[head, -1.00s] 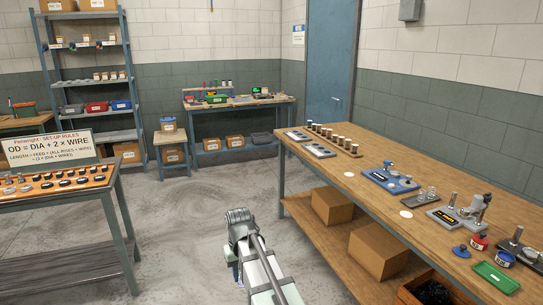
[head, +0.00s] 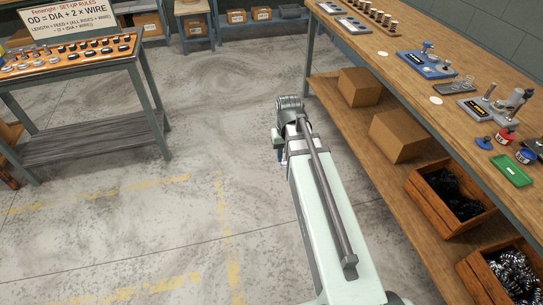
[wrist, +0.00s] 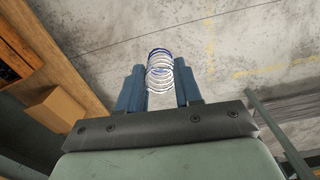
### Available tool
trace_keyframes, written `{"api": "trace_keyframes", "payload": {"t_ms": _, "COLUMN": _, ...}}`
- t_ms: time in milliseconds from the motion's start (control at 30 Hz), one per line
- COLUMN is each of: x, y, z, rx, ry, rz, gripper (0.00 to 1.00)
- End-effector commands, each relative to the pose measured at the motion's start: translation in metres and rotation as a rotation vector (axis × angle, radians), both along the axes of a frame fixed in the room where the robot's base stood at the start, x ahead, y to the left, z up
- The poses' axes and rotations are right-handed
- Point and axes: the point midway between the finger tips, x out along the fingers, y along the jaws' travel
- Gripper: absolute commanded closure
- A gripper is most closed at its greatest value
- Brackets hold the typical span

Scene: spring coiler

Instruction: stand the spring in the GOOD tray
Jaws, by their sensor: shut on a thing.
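A silvery coil spring (wrist: 160,68) stands between the two blue fingers of my gripper (wrist: 160,88) in the wrist view. The gripper is shut on it, and the coils stick out past the fingertips. In the head view my gripper (head: 281,153) hangs over the floor, left of the wooden bench, mostly hidden by my arm; the spring cannot be made out there. A green tray (head: 511,170) lies at the bench's front edge on the right, well away from my gripper. I cannot read a GOOD label on it.
The long bench (head: 440,107) carries a blue fixture (head: 427,65), a grey gauge stand (head: 487,108) and small red and blue pots. Crates of dark coils (head: 456,203) and boxes sit on its lower shelf. Another table (head: 75,60) stands left, with clear floor between.

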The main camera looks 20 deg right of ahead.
Motion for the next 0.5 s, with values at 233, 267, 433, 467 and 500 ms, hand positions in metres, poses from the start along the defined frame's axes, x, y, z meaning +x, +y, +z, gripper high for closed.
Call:
{"api": "trace_keyframes", "payload": {"t_ms": 233, "x": 0.014, "y": -0.076, "z": 0.015, "rx": 0.000, "ry": 0.000, "rz": -0.107, "gripper": 0.83}}
{"api": "trace_keyframes", "payload": {"t_ms": 267, "x": 0.015, "y": -0.085, "z": 0.017, "rx": 0.000, "ry": 0.000, "rz": -0.119, "gripper": 0.83}}
{"api": "trace_keyframes", "payload": {"t_ms": 433, "x": 0.017, "y": -0.137, "z": 0.028, "rx": 0.000, "ry": 0.000, "rz": -0.188, "gripper": 0.83}}
{"api": "trace_keyframes", "payload": {"t_ms": 467, "x": 0.016, "y": -0.146, "z": 0.030, "rx": 0.000, "ry": 0.000, "rz": -0.201, "gripper": 0.83}}
{"api": "trace_keyframes", "payload": {"t_ms": 500, "x": 0.016, "y": -0.158, "z": 0.032, "rx": 0.000, "ry": 0.000, "rz": -0.217, "gripper": 0.83}}
